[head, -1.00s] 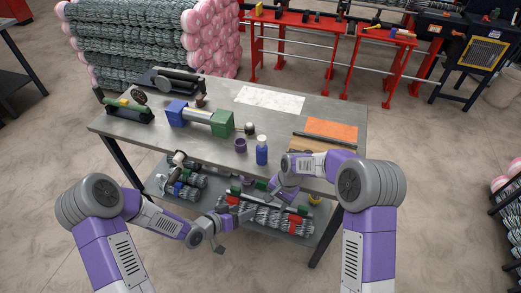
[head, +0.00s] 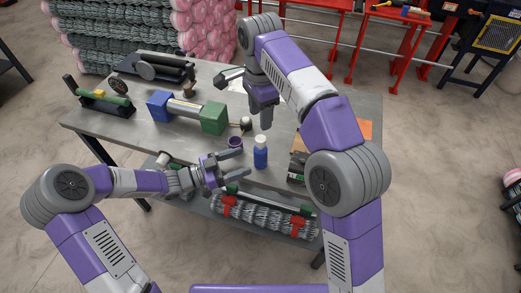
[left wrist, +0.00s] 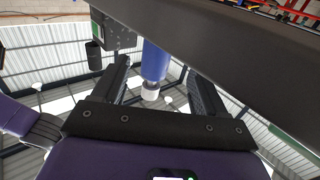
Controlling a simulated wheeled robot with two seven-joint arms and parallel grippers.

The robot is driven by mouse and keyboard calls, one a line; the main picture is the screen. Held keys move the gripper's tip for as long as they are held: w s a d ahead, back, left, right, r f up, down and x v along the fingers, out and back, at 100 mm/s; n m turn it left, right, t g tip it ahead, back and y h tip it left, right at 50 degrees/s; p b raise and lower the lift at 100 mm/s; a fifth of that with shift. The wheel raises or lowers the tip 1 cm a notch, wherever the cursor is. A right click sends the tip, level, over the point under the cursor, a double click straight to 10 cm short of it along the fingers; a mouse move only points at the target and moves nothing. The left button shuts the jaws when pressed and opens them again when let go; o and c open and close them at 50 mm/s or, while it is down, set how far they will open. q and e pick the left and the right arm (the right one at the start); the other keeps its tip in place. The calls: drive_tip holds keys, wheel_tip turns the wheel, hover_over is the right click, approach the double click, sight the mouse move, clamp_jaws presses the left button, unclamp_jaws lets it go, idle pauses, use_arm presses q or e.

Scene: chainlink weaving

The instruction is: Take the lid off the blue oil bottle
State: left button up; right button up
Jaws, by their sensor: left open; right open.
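The blue oil bottle (head: 260,157) stands upright near the table's front edge, its white lid (head: 260,140) on top. My left gripper (head: 243,163) is open and level, just left of the bottle, its fingers pointing at it. In the left wrist view, which is upside down, the blue bottle (left wrist: 154,62) and its white lid (left wrist: 150,95) appear between the open fingers (left wrist: 157,72); contact cannot be told. My right gripper (head: 265,122) is open and empty, pointing down above and behind the bottle.
A small purple cup (head: 234,143) stands left of the bottle, close to my left gripper. A roller with blue and green end blocks (head: 213,118) lies farther back. An orange sheet (head: 363,130) is at right, partly hidden by my right arm. Wire rolls (head: 262,218) lie on the lower shelf.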

sight(259, 157)
use_arm(q)
drive_tip(key=x, duration=0.7)
drive_tip(key=shift+s, duration=0.25)
use_arm(e)
drive_tip(key=shift+s+r, duration=0.1)
drive_tip(key=shift+s, duration=0.1)
